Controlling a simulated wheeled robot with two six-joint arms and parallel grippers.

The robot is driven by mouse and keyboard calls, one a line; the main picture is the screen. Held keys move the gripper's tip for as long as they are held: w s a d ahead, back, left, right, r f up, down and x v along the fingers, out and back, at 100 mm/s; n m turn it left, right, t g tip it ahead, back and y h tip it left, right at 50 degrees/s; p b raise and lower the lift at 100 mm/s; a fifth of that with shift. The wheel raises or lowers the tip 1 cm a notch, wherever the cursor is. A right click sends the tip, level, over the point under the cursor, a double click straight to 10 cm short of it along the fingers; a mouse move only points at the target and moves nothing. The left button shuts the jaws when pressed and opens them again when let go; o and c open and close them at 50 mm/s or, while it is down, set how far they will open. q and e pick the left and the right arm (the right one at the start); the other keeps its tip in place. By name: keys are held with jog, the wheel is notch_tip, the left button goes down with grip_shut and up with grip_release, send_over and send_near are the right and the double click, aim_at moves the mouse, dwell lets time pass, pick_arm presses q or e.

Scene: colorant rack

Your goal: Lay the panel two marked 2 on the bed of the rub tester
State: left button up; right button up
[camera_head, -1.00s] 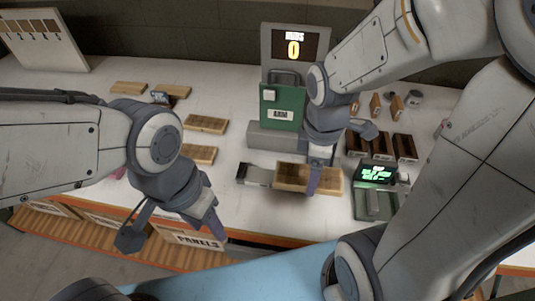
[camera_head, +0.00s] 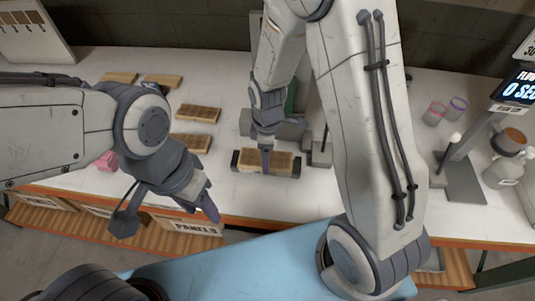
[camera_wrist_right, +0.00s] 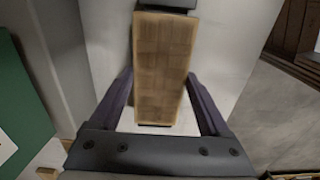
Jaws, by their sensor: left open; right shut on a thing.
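The wooden panel (camera_head: 267,158) is in my right gripper (camera_head: 266,146), which is shut on it from above. In the head view the panel lies between the dark end pieces of the rub tester's bed (camera_head: 235,161). In the right wrist view the panel (camera_wrist_right: 163,65) runs lengthwise between the two fingers (camera_wrist_right: 160,95), with a dark end piece at each end. Whether it rests on the bed or hovers just above I cannot tell. No mark 2 is readable. The tester's green body (camera_head: 291,98) is mostly hidden behind my right arm. My left gripper (camera_head: 168,212) is open and empty at the front edge.
Other wooden panels (camera_head: 198,113) lie left of the tester. A bin labelled PANELS (camera_head: 195,226) is below the table's front edge. A pink block (camera_head: 106,161) is at the left. My right arm hides much of the middle.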

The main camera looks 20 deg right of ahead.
jog(key=shift+f, duration=0.25)
jog(key=shift+f, duration=0.2)
jog(key=o, duration=1.3)
jog(key=shift+c, duration=0.2)
jog(key=shift+r, duration=0.1)
notch_tip(320, 180, up, 12)
jog(key=r, duration=0.1)
jog(key=s+a+r+m, duration=0.1)
jog(key=s+a+m, duration=0.2)
jog(key=s, duration=0.6)
jog(key=s+a+r+m+y, duration=0.1)
jog(key=s+a+r+m, duration=0.1)
jog(key=s, duration=0.8)
jog(key=shift+a+r+m, duration=0.25)
jog(key=shift+a+m, duration=0.35)
jog(key=shift+a, duration=0.65)
